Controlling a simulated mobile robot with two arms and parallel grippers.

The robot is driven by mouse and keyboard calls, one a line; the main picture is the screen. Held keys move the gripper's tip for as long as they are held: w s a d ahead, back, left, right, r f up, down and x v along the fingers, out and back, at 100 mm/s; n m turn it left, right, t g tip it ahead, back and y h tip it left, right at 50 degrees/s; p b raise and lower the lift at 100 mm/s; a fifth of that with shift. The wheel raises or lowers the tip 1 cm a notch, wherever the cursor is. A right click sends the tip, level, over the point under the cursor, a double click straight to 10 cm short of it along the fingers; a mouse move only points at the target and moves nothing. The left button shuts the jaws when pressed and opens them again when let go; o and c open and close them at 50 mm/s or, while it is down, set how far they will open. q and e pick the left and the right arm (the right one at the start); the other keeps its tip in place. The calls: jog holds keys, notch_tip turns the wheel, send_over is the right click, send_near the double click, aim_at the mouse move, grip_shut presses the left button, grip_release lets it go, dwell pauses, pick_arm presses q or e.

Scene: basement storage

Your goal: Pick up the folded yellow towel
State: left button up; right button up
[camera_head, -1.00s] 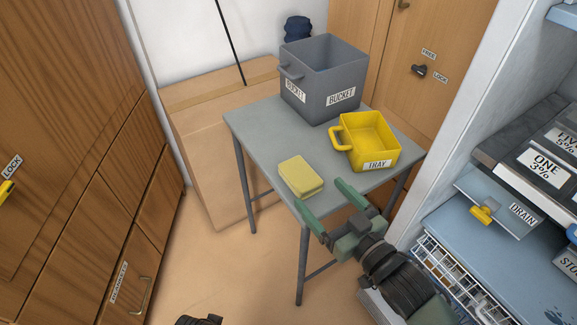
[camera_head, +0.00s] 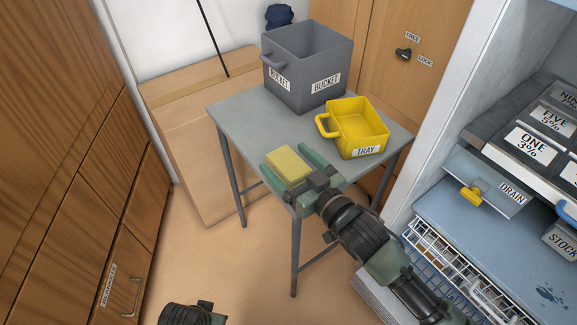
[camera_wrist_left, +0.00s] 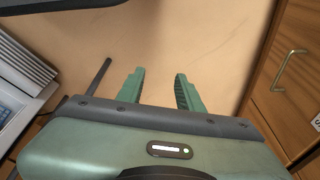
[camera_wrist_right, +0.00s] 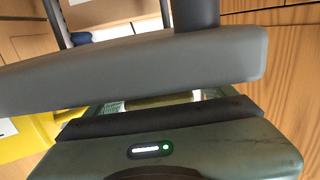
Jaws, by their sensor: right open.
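The folded yellow towel (camera_head: 288,164) lies flat near the front corner of the grey table (camera_head: 233,120). My right gripper (camera_head: 287,160) is open in the head view, with one green finger on each side of the towel. I cannot tell whether the fingers touch it. In the right wrist view, a grey slab hides most of the finger area. My left gripper (camera_wrist_left: 159,77) is open and empty in the left wrist view, above the floor and away from the towel.
A grey bucket (camera_head: 304,88) stands at the table's back. A cardboard box (camera_head: 181,137) is left of the table. A blue-grey counter with a drain sign (camera_head: 513,194) is at the right.

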aim_at(288, 162)
jog(key=c, duration=1.7)
jog(key=shift+o, duration=0.2)
jog(key=shift+r, duration=0.15)
